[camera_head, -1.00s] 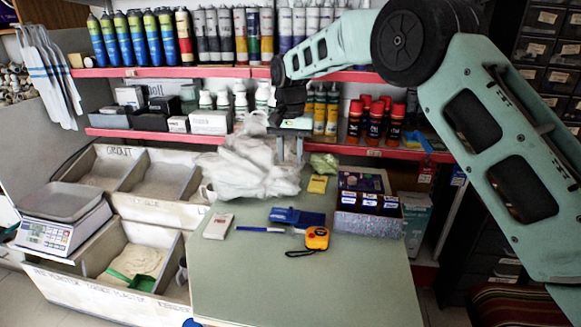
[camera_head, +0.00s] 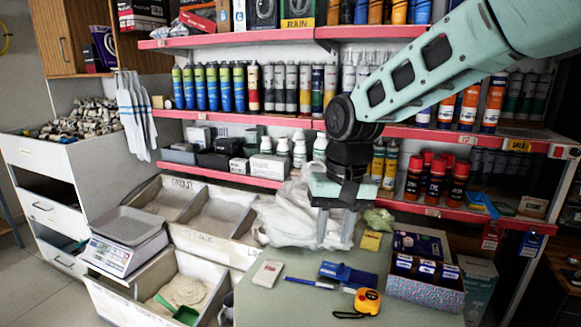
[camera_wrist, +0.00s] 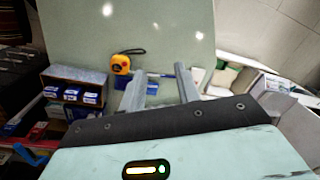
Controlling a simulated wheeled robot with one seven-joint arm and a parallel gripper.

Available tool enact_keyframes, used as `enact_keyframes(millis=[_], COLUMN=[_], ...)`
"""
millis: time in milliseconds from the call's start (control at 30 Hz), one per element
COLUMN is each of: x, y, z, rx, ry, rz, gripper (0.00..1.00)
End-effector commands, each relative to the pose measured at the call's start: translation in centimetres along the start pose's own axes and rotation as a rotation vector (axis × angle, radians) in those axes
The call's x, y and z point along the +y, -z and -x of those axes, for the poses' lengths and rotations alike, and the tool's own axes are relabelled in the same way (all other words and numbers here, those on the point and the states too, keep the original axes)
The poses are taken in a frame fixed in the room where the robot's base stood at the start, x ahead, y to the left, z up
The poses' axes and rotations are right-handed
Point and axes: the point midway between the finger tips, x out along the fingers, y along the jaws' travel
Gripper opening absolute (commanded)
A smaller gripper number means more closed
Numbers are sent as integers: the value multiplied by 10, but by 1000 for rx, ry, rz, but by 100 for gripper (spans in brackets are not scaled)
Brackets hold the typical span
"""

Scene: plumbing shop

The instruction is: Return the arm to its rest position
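My arm (camera_head: 440,75) is pale green and reaches in from the upper right of the head view, in front of the shelves. My gripper (camera_head: 336,238) hangs below its black wrist and points down, in front of a white plastic bag pile (camera_head: 285,218) over the back of the green table (camera_head: 300,308). In the wrist view my gripper (camera_wrist: 161,76) shows two grey fingers standing apart with nothing held between them. The fingers appear above the table, apart from the things on it.
A yellow tape measure (camera_head: 368,301), a blue wallet-like item (camera_head: 347,274), a white box (camera_head: 268,273) and a patterned box (camera_head: 425,290) lie on the table. Red-edged shelves (camera_head: 230,178) of bottles stand close behind. Bins and a scale (camera_head: 124,240) stand at left.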

Motion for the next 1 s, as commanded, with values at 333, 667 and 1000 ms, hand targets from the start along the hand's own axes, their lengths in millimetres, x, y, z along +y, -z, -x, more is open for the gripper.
enact_keyframes(millis=[333, 667, 1000], x=[-1, 32, 34], y=[-173, -259, -263], z=[7, -7, -9], rx=[1, 5, 5], ry=[-16, -61, -64], rz=[377, 565, 575], gripper=[33, 33, 33])
